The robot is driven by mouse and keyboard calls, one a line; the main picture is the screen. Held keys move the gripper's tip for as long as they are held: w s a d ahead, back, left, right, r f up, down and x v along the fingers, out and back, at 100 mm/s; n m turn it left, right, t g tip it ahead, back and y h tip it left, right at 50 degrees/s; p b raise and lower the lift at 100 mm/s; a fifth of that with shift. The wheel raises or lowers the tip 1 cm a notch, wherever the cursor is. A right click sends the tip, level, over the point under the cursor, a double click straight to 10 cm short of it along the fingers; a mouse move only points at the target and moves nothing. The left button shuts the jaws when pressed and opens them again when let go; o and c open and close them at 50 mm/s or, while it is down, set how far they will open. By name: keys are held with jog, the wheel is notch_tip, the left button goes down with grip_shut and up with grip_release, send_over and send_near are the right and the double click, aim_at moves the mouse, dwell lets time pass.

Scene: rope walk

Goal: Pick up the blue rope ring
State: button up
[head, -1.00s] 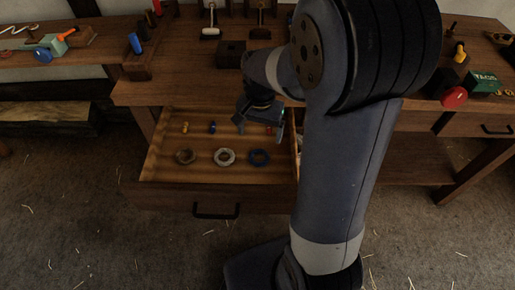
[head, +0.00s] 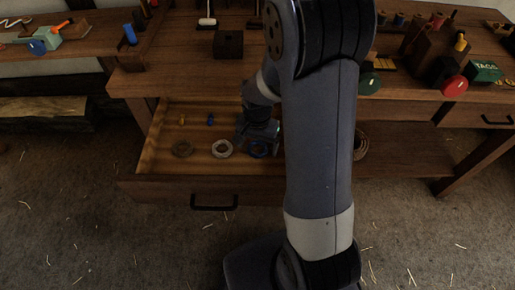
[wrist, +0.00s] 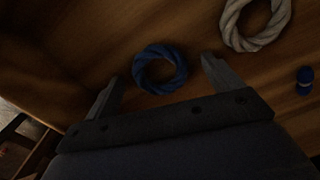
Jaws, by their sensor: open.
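The blue rope ring (wrist: 160,69) lies flat on the drawer floor in the wrist view. In the head view the blue ring (head: 259,151) is mostly hidden behind my gripper (head: 260,140). In the wrist view my gripper (wrist: 160,75) is open, with one finger to the left of the ring and one to its right. The ring sits between and a little beyond the fingertips. The fingers do not visibly grip it, and I cannot tell the height left above the drawer floor.
A pale rope ring (head: 222,148) and a brown rope ring (head: 183,149) lie to the left in the open drawer (head: 150,185). Drawer walls surround these, and the bench top (head: 180,82) is behind.

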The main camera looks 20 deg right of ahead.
jog(key=c, duration=1)
notch_tip(320, 180, up, 10)
jog(key=shift+r+p, duration=0.2)
jog(key=shift+p, duration=0.8)
jog(key=shift+c, duration=0.2)
